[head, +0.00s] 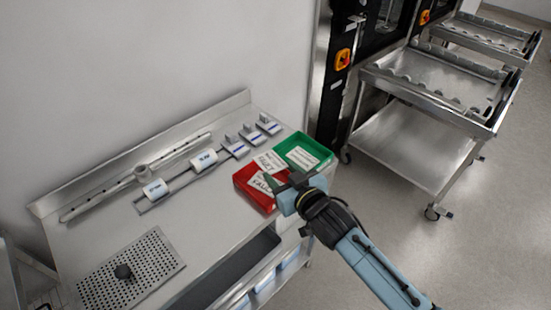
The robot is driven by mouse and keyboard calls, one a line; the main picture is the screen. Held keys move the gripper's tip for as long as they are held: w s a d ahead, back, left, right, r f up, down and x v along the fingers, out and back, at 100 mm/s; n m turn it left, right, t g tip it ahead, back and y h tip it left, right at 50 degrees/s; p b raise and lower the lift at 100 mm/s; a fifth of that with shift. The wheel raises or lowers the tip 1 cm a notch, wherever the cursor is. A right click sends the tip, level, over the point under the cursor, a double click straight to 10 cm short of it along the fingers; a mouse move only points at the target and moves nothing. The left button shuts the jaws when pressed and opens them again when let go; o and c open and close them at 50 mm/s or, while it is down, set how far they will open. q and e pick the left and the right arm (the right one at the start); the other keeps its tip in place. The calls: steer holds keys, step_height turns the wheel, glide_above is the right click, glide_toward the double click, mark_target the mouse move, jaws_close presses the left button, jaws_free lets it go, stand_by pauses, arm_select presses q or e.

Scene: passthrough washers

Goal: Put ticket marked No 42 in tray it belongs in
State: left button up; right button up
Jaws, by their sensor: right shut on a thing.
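A white ticket (268,161) with dark print shows just beyond my right gripper (286,184), over the back edge of the red tray (246,187). The print is too small to read for certain. My right gripper is shut on this ticket, though its fingers partly hide the grip. A second white card (260,183), seemingly reading "FAIL", shows in the red tray beside the fingers. The green tray (320,152) adjoins the red one on its right and has a white printed card (302,156) in it. My left gripper is out of view.
The steel bench (113,224) holds a long perforated spray arm (110,187), white labelled blocks (157,189) on a rail, several small stands (250,134), and a perforated plate (130,273) with a dark knob. Steel carts (440,78) stand right, beside dark machines.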

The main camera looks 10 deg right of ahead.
steer(key=shift+n+g, duration=0.3)
steer(key=shift+g, duration=0.1)
steer(key=f+b, duration=0.1)
steer(key=f, duration=0.1)
steer(key=f+b, duration=0.2)
steer(key=a+f+b, duration=0.1)
steer(key=b, duration=0.1)
steer(key=shift+w+f, duration=0.35)
steer(key=shift+f, duration=0.05)
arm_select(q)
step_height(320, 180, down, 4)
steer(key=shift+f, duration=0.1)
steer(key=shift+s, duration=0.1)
arm_select(e)
steer(key=shift+r, duration=0.1)
steer(key=o, duration=1)
